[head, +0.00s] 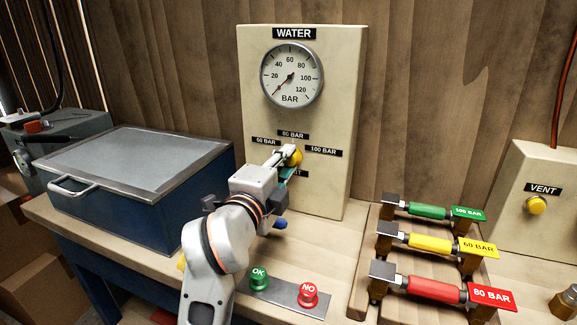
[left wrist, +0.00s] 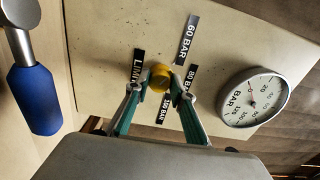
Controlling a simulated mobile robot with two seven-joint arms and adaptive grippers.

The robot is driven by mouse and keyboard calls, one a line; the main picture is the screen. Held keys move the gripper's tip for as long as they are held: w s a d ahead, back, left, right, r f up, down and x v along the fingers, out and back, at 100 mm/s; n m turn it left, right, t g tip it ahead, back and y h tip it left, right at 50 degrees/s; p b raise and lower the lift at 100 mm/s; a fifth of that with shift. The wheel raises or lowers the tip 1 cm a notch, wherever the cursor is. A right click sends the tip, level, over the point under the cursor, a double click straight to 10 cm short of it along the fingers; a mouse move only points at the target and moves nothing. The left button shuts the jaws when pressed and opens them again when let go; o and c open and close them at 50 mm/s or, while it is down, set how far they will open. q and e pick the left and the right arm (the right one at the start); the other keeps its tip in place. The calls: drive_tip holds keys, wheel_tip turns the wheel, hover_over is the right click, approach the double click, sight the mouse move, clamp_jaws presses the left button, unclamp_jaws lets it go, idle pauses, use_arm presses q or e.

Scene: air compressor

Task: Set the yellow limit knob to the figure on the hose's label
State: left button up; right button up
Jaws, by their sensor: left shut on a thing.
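The yellow limit knob (head: 297,157) sits on the cream WATER panel (head: 257,190), among labels 60 BAR (head: 265,142), 80 BAR (head: 293,134) and 100 BAR (head: 323,150). It also shows in the left wrist view (left wrist: 160,74). My left gripper (left wrist: 158,84) is shut on the knob. The fingers hide part of it, and I cannot tell which figure it points at. On a rack lie a green hose piece (head: 427,211) labelled 100 BAR, a yellow one (head: 430,243) labelled 60 BAR and a red one (head: 434,288) labelled 80 BAR. My right gripper is not in view.
The gauge (head: 292,74) has its needle near the low end. Green OK (head: 258,278) and red NO (head: 308,293) buttons stand in front. A blue handle (left wrist: 44,98) is near the panel. A blue box (head: 137,210) stands left; a VENT panel (head: 545,175) stands right.

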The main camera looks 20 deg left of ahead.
use_arm(q)
drive_tip(key=shift+f, duration=0.15)
drive_tip(key=shift+n, duration=0.3)
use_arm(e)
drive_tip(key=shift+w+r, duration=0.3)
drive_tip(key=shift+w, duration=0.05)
use_arm(q)
drive_tip(key=o, duration=1.1)
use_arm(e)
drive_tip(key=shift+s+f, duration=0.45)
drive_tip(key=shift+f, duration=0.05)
